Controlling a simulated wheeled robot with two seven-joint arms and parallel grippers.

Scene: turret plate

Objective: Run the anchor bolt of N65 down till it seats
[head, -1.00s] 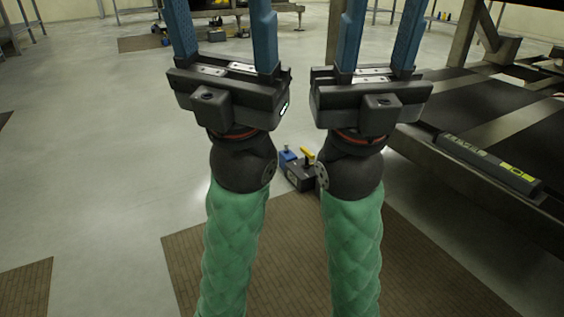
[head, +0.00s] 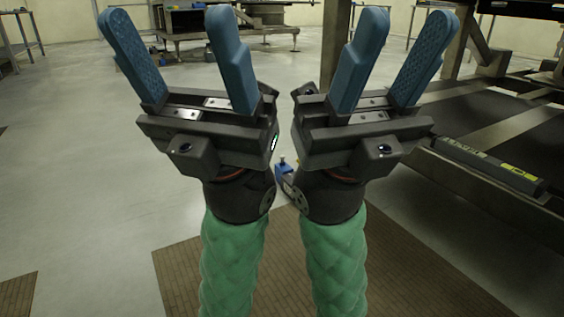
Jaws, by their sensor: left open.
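No anchor bolt and no N65 marking can be made out in the head view. My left gripper (head: 166,16) is raised at the left of centre, its two blue fingers wide apart with nothing between them. My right gripper (head: 412,16) is raised at the right of centre, its blue fingers also apart and empty. Both grippers point up and away from me, and neither touches anything.
A small blue device (head: 284,171) on the floor is mostly hidden behind my wrists. A dark metal frame with a grey, yellow-labelled bar (head: 485,163) stands at right. A metal-legged platform (head: 195,42) stands at the back.

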